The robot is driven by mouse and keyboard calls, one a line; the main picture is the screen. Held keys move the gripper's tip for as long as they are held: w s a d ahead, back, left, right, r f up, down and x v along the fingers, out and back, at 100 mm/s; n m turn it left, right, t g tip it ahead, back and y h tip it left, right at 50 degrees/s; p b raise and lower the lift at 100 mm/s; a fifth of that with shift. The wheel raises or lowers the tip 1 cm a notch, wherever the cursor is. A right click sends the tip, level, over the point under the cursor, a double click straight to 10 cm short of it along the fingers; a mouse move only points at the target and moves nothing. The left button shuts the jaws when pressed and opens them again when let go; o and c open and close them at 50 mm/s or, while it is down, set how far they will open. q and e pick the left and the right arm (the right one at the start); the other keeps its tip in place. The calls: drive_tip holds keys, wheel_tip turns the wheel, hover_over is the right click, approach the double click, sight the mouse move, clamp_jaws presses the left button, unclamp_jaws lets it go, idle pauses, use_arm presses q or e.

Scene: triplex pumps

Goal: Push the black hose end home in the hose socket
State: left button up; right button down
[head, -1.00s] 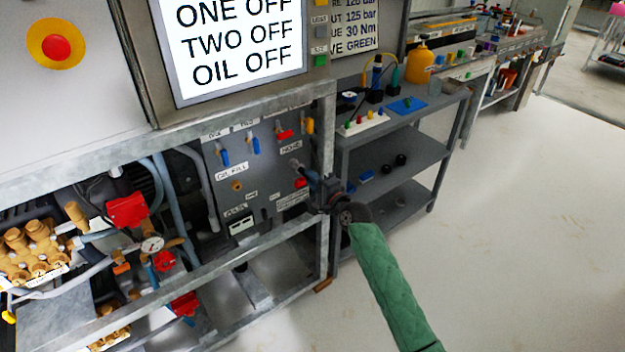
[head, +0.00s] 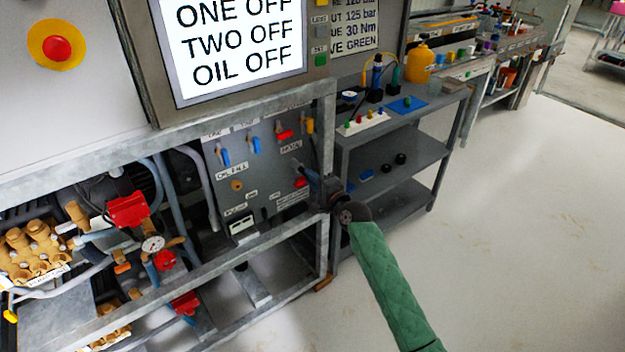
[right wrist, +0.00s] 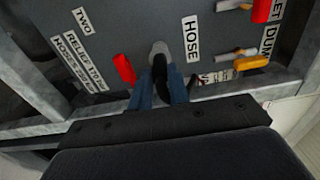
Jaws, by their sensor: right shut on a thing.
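The hose socket (right wrist: 159,47) is a light grey fitting on the grey panel, beside the HOSE label, in the right wrist view. My right gripper (right wrist: 160,97) has blue fingers shut on the black hose end (right wrist: 160,72). The hose end points at the socket and its tip meets or overlaps the socket's mouth; how deep it sits I cannot tell. In the head view my right gripper (head: 312,178) is close in front of the panel, below the HOSE label, and the hose end is too small to make out clearly. My left gripper is not in view.
A red handle (right wrist: 125,68) sits close left of the socket, and red and orange valve handles (right wrist: 250,63) sit to the right. The frame post (head: 325,140) stands right beside my right gripper. A grey shelf cart (head: 400,150) is to the right, with open floor beyond.

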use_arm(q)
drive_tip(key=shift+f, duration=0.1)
use_arm(e)
drive_tip(key=shift+x, duration=1.05)
idle(0.5)
drive_tip(key=c, duration=1.3)
unclamp_jaws()
drive_tip(key=shift+o, duration=0.2)
drive_tip(key=shift+s, duration=0.1)
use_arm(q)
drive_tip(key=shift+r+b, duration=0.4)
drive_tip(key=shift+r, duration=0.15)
use_arm(e)
drive_tip(key=v, duration=0.7)
drive_tip(key=shift+s+d, duration=0.2)
